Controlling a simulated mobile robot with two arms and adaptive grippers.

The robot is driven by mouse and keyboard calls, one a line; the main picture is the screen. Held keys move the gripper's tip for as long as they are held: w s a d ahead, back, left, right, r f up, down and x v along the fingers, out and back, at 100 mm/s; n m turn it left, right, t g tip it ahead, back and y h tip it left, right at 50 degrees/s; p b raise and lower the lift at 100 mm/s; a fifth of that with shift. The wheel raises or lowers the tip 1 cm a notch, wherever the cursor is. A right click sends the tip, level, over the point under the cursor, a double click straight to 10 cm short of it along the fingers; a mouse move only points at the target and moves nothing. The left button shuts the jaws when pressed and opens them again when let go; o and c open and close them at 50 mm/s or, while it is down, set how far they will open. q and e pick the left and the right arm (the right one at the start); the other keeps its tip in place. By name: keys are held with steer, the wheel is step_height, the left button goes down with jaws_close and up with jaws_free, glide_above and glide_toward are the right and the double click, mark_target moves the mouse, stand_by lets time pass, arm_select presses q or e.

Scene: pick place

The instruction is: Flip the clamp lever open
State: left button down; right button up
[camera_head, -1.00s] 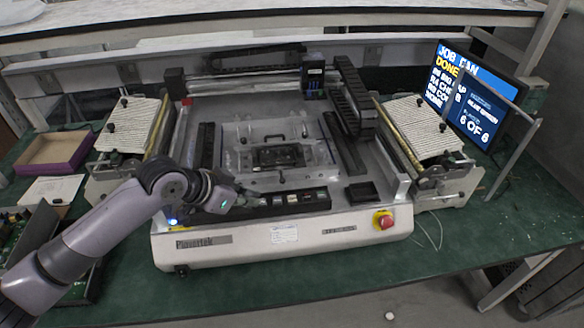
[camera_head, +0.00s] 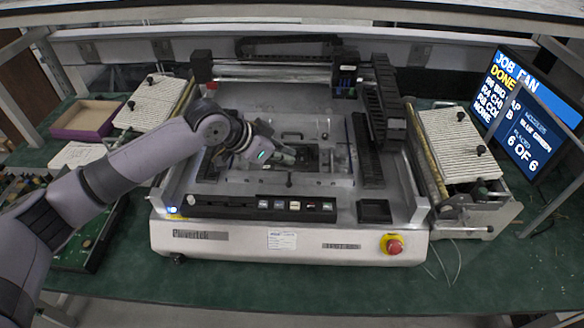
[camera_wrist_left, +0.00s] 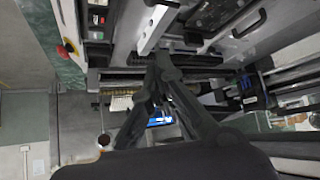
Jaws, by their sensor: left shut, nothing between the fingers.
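The machine's clear fixture plate (camera_head: 335,180) holds a dark board (camera_head: 305,160), partly hidden behind my left gripper (camera_head: 291,156). A small black handle (camera_head: 291,135) stands at the plate's back edge, and a small dark knob (camera_head: 289,181) at its front. I cannot tell which part is the clamp lever. My left gripper is shut and empty, its tips over the board's left part. In the left wrist view its dark fingers (camera_wrist_left: 160,62) come together near a pale bar (camera_wrist_left: 155,26); contact is unclear. A black handle (camera_wrist_left: 248,22) lies to their right. My right gripper is not in view.
A black gantry arm (camera_head: 388,105) stands right of the plate. A row of buttons (camera_head: 298,205) and a red stop button (camera_head: 393,245) line the machine's front. Ribbed feeders (camera_head: 450,140) flank it. A lit screen (camera_head: 527,115) stands at right.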

mark_target(290, 176)
arm_select(q)
steer(key=p+x, duration=0.2)
steer(key=x, duration=0.7)
steer(key=shift+d, duration=0.25)
steer(key=a+p, duration=0.1)
steer(key=s+a+f+p, duration=0.1)
steer(key=p, duration=0.1)
steer(key=shift+s+a, duration=0.3)
steer(key=shift+a, duration=0.1)
steer(key=shift+s+a+f, duration=0.1)
steer(key=shift+s+a, duration=0.1)
steer(key=shift+a, duration=0.05)
steer(key=shift+w+d+f, duration=0.1)
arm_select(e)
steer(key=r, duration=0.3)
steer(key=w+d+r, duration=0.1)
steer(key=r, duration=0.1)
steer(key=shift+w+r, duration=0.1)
